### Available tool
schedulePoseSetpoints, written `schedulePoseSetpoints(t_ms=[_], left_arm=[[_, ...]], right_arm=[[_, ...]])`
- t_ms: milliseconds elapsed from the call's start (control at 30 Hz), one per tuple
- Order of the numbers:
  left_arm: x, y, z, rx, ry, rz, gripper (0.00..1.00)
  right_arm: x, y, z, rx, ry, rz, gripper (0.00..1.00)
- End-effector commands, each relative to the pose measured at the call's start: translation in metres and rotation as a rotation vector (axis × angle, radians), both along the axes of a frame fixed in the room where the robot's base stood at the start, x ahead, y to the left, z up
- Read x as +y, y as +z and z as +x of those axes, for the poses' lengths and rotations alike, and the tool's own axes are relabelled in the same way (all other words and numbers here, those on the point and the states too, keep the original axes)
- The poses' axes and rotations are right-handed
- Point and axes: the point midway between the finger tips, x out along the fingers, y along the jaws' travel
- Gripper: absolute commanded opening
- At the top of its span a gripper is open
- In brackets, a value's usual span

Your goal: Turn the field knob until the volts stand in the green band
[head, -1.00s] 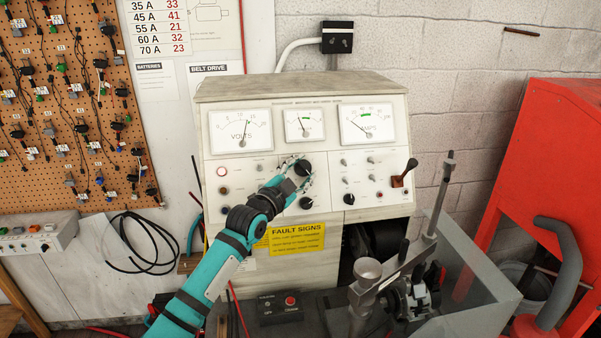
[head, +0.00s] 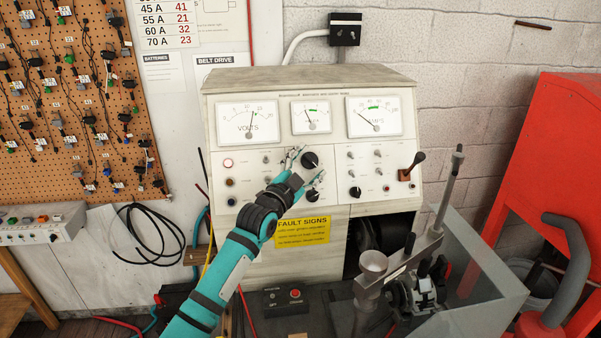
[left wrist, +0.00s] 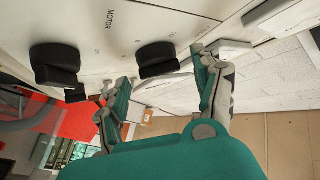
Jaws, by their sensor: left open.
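The upright test panel holds the volts meter (head: 249,124). Its needle points up and slightly right; the green band is too small to judge whether the needle is inside it. A large black knob (head: 310,160) sits below the middle meter, with a smaller-looking black knob (head: 313,196) under it. I cannot read which is the field knob. My left gripper (head: 306,169) is open, just in front of the upper knob, to its lower left. In the left wrist view one black knob (left wrist: 157,57) lies ahead between the spread fingers (left wrist: 160,78), apparently untouched. My right gripper is not in view.
A lever (head: 413,166) juts from the panel's right side. A metal clamp post with an alternator (head: 424,290) stands at the bench's right, beside a red cabinet (head: 545,170).

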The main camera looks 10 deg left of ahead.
Motion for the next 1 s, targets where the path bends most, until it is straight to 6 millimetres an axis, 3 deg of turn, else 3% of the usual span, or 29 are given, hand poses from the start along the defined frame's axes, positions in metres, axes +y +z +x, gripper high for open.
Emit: schedulePoseSetpoints(t_ms=[533, 700, 1000], left_arm=[[0.026, -0.015, -0.096, 0.001, 0.000, 0.001, 0.67], [0.030, -0.016, -0.109, 0.000, 0.001, 0.002, 0.67], [0.030, -0.015, -0.111, 0.000, 0.000, 0.000, 0.67]], right_arm=[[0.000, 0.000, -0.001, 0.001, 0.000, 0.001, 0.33], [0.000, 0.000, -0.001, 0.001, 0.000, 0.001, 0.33], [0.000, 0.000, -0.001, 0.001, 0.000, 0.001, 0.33]])
